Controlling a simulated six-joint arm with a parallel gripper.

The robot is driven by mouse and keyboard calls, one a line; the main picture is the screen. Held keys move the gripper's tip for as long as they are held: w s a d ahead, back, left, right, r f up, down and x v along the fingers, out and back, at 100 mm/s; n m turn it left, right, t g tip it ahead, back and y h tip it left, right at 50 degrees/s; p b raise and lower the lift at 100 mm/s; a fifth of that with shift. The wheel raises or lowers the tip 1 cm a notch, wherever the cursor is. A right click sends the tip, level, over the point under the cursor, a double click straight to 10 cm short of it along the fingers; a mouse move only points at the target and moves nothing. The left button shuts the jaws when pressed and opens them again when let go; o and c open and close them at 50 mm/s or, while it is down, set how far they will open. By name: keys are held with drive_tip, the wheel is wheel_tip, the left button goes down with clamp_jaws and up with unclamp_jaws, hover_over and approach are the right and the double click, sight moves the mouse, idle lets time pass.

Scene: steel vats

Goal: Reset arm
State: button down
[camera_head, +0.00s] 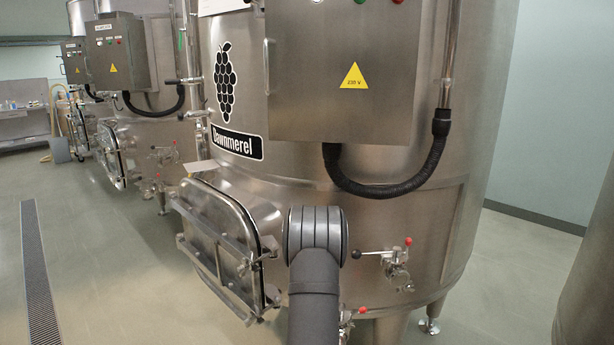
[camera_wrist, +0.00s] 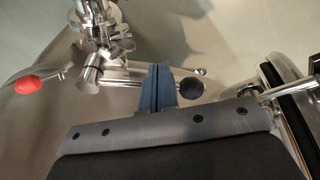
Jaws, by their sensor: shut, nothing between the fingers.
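My gripper (camera_wrist: 157,88) shows in the wrist view with its two blue fingers pressed together and nothing between them. A valve (camera_wrist: 104,35) lies at the upper left of that view, with a metal rod ending in a black ball knob (camera_wrist: 192,88) and a red knob (camera_wrist: 27,84). The fingers overlap the rod in the picture; I cannot tell whether they touch it. In the head view my grey arm link (camera_head: 315,270) stands in front of the vat (camera_head: 420,215), and my gripper is hidden. The valve (camera_head: 397,268) shows right of my arm.
A control box (camera_head: 340,70) with a black hose (camera_head: 385,190) is above. Another vat (camera_head: 590,270) edges the right. Floor (camera_head: 120,270) is free at the left, with a drain grate (camera_head: 38,270).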

drive_tip(key=shift+s+d, duration=0.3)
drive_tip(key=shift+s, duration=0.55)
drive_tip(key=shift+s+d, duration=0.25)
drive_tip(key=shift+s, duration=0.6)
drive_tip(key=c, duration=1.1)
unclamp_jaws()
drive_tip(key=shift+r, duration=0.15)
drive_tip(key=o, duration=1.1)
drive_tip(key=r+m, duration=0.1)
drive_tip(key=r, duration=0.1)
drive_tip(key=r+m, duration=0.1)
drive_tip(key=r, duration=0.1)
drive_tip(key=d+r+m, duration=0.1)
drive_tip(key=r, duration=0.1)
drive_tip(key=shift+w+r, duration=0.15)
drive_tip(key=shift+w, duration=0.05)
drive_tip(key=shift+c, duration=0.2)
drive_tip(key=shift+o, duration=0.2)
wheel_tip(320, 180, up, 17)
drive_tip(key=s+m+y, duration=0.1)
drive_tip(key=s+m, duration=0.1)
drive_tip(key=m, duration=0.7)
drive_tip(key=shift+s+d+t, duration=0.3)
drive_tip(key=shift+s+d, duration=0.1)
drive_tip(key=shift+d, duration=0.05)
drive_tip(key=x, duration=1)
drive_tip(key=shift+a, duration=0.15)
drive_tip(key=v, duration=1)
